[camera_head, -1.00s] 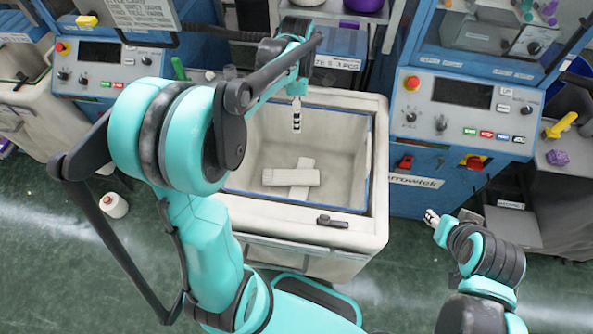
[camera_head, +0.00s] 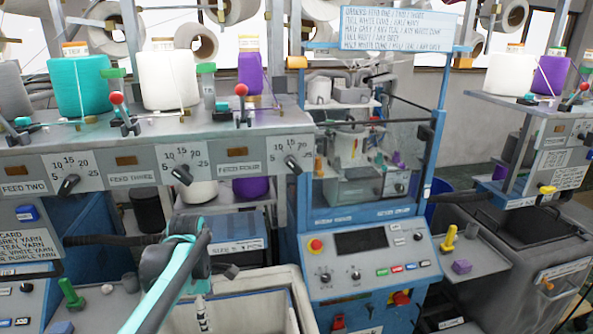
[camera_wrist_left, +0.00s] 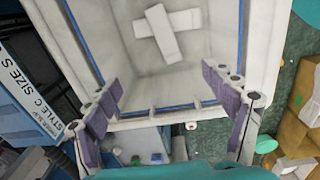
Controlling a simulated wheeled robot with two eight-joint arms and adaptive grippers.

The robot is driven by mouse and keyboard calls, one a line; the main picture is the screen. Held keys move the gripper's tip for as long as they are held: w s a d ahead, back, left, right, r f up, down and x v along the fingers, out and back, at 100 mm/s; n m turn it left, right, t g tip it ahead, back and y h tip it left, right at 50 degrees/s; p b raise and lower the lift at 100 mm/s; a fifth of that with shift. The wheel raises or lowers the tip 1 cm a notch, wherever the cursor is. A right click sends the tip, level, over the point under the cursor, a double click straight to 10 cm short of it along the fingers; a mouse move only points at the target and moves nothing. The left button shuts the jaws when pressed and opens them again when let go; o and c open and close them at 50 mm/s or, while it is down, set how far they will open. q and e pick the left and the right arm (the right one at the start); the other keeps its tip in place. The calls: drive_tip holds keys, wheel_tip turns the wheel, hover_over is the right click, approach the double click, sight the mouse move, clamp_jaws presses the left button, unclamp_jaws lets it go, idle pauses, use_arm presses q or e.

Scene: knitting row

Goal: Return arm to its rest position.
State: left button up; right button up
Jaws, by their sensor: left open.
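My left arm (camera_head: 168,272) rises at the lower left of the head view. My left gripper (camera_head: 203,315) hangs at its end over the pale bin (camera_head: 288,272), near the picture's bottom edge. In the left wrist view my left gripper (camera_wrist_left: 162,80) has its two purple-padded fingers wide apart with nothing between them. Below it is the open bin (camera_wrist_left: 258,60) with two white knitted-looking pieces (camera_wrist_left: 160,32) lying crossed on its floor. My right gripper is out of view.
A blue knitting machine (camera_head: 365,255) stands right of the bin. A grey feed panel (camera_head: 240,165) with yarn cones (camera_head: 165,80) is behind my arm. A green-handled item (camera_head: 70,293) stands at left. A dark bin (camera_head: 515,240) is at right.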

use_arm(q)
drive_tip(key=s+d+f+m+t+b, duration=0.3)
drive_tip(key=s+m, duration=0.4)
drive_tip(key=m, duration=0.3)
drive_tip(key=s+d+f+m+t+b, duration=0.3)
drive_tip(key=s+f+m, duration=0.3)
drive_tip(key=s+m, duration=0.2)
drive_tip(key=m, duration=0.2)
drive_tip(key=shift+s+d+f+m+t+b, duration=0.25)
drive_tip(key=shift+s+d+m+t+b, duration=0.05)
drive_tip(key=shift+b, duration=0.05)
